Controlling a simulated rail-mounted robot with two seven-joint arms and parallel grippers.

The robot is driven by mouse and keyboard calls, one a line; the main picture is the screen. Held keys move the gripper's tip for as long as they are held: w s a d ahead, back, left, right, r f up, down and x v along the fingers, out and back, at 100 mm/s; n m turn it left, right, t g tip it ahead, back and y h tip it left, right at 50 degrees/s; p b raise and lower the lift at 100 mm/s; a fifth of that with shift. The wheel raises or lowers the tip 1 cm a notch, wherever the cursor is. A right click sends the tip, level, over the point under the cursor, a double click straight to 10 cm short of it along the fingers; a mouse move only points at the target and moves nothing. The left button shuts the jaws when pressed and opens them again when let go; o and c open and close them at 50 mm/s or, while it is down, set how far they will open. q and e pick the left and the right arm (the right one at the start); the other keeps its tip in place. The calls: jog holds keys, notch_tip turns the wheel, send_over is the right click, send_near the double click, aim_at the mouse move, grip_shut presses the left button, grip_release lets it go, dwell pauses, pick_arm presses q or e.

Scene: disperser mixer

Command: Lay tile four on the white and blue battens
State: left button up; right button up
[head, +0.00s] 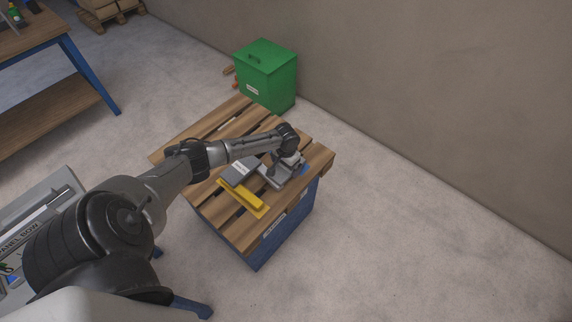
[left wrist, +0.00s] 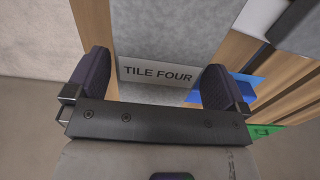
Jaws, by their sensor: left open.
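Tile four (left wrist: 180,32) is a grey slab with its "TILE FOUR" label facing the left wrist camera. In the head view the grey tile (head: 270,182) lies low over the slatted top, partly hidden by my gripper. My left gripper (left wrist: 157,78) is open, with one finger on each side of the labelled end; contact cannot be told. It also shows in the head view (head: 291,165). A white strip (left wrist: 257,15) is partly seen beside the tile. My right gripper is not in view.
Another grey tile (head: 240,172) with a white label lies just left. A yellow batten (head: 243,196) lies in front on the slatted wooden top (head: 205,135). A green bin (head: 266,72) stands behind, near the wall. The floor to the right is clear.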

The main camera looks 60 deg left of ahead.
pick_arm(q)
notch_tip(320, 180, up, 13)
jog(key=p, duration=0.4)
jog(key=shift+f, duration=0.2)
jog(key=s+d+f+m+p, duration=0.1)
jog(key=s+d+m, duration=0.15)
jog(key=d, duration=0.45)
jog(key=s+d+f+m+t, duration=0.1)
jog(key=s+d, duration=0.2)
jog(key=d, duration=0.3)
jog(key=s+d+f+m+p, duration=0.1)
jog(key=s+d+f+m, duration=0.15)
jog(key=d, duration=0.45)
jog(key=s+d+r+t+b, duration=0.1)
jog(key=s+d+r, duration=0.2)
jog(key=s+d, duration=0.2)
jog(key=s+d+r+t, duration=0.1)
jog(key=s+d+r, duration=0.3)
jog(key=s, duration=0.6)
jog(key=shift+s+d+t+b, duration=0.3)
jog(key=shift+d+b, duration=0.05)
jog(key=shift+d, duration=0.55)
